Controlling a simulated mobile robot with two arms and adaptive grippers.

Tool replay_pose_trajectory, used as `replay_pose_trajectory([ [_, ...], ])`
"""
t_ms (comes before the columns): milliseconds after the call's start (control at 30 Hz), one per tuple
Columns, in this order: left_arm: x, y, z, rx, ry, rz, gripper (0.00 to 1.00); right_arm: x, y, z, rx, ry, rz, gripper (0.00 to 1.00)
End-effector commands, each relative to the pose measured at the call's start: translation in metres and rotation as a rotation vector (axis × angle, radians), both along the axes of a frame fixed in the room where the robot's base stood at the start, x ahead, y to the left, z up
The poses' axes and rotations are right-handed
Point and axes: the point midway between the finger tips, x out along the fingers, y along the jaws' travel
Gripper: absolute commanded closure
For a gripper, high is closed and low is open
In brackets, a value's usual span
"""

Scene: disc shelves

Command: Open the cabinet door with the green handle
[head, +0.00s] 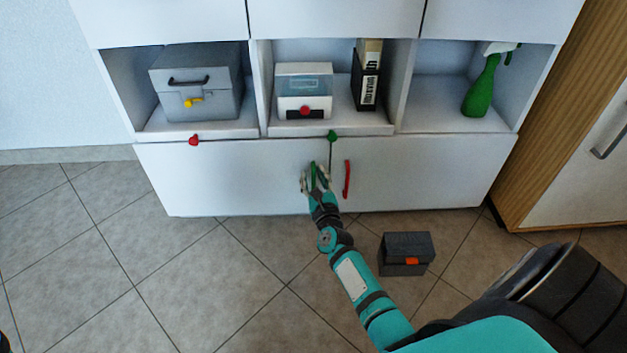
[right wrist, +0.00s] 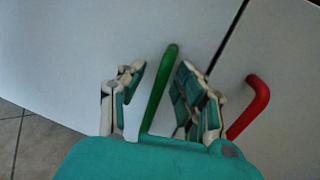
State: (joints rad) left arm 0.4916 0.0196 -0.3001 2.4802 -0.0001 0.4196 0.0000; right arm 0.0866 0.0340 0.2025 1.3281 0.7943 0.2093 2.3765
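The green handle (head: 313,169) is on the lower left cabinet door (head: 235,175), near the seam between the two lower doors. That door lies flush with the cabinet front, so it looks closed. My right gripper (head: 315,176) is at the handle. In the right wrist view, the open gripper (right wrist: 159,72) has one finger on each side of the green handle (right wrist: 160,88), with visible gaps. The handle's lower end is hidden behind my gripper body. My left gripper is not in view.
A red handle (head: 347,179) is on the lower right door (head: 430,172), just right of my gripper. A dark grey box (head: 405,250) stands on the floor before that door. A wooden cabinet (head: 550,120) stands at the right. Floor left of my arm is clear.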

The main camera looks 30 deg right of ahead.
Motion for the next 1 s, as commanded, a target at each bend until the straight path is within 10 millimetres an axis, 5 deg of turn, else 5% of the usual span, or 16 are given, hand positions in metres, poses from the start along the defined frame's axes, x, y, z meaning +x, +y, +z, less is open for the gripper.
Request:
replay_pose_trajectory([
  [233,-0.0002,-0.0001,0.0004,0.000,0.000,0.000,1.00,0.0007,-0.0005,0.0005,0.000,0.000,0.000,0.66],
  [500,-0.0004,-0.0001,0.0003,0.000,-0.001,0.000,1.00,0.0005,-0.0003,0.0006,0.000,-0.001,0.000,1.00],
  [1000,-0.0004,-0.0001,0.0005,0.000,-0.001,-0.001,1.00,0.0005,-0.0001,0.0012,-0.004,-0.001,0.000,1.00],
])
